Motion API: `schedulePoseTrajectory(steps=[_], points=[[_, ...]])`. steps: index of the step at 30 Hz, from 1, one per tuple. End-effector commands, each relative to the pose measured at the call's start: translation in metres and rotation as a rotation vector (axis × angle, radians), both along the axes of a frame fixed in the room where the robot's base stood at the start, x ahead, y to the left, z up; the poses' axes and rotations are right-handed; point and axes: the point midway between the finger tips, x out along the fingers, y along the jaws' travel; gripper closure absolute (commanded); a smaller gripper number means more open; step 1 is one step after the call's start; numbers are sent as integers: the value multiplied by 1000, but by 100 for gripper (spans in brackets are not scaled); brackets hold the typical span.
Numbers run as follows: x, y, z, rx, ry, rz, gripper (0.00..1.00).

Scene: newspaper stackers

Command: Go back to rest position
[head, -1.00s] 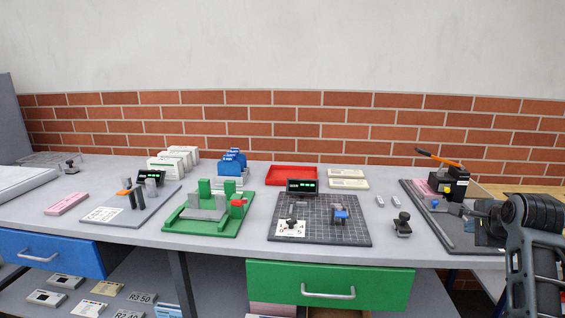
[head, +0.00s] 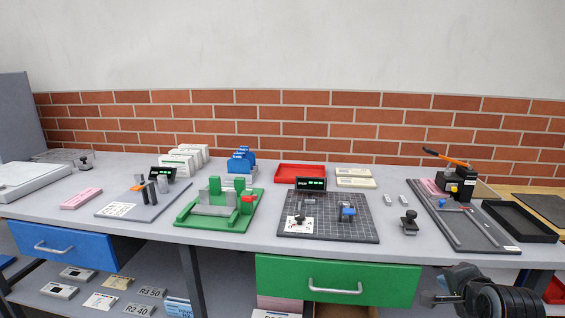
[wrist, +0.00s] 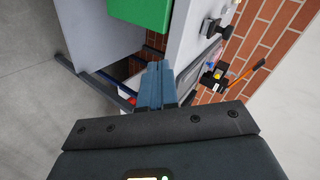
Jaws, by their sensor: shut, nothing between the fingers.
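My gripper (head: 430,299) is at the lower right of the head view, in front of the bench and below the level of its top. It is away from everything on the bench. In the wrist view its two blue-grey fingers (wrist: 158,84) are together with nothing between them. The wrist view is tilted, with the bench edge, the green drawer and the floor beyond the fingers.
The grey bench (head: 235,255) carries several fixtures. A green drawer (head: 338,283) and a blue drawer (head: 65,246) are closed below. A black board with an orange-handled tool (head: 455,185) stands at the right, beside a black tray (head: 520,220). Open floor (wrist: 40,60) shows in the wrist view.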

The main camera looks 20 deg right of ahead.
Motion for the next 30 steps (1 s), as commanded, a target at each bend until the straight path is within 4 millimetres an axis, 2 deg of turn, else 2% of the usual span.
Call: schedulePoseTrajectory(steps=[1,6,9,14,18,23,30], points=[[-8,22,-14,-32,21,47,100],[-39,87,-42,-190,66,218,100],[-62,124,-52,-284,87,318,100],[-104,176,-58,-438,109,470,100],[-144,217,-54,-573,120,599,100],[-191,257,-38,-729,121,737,100],[-261,299,2,-967,105,918,100]])
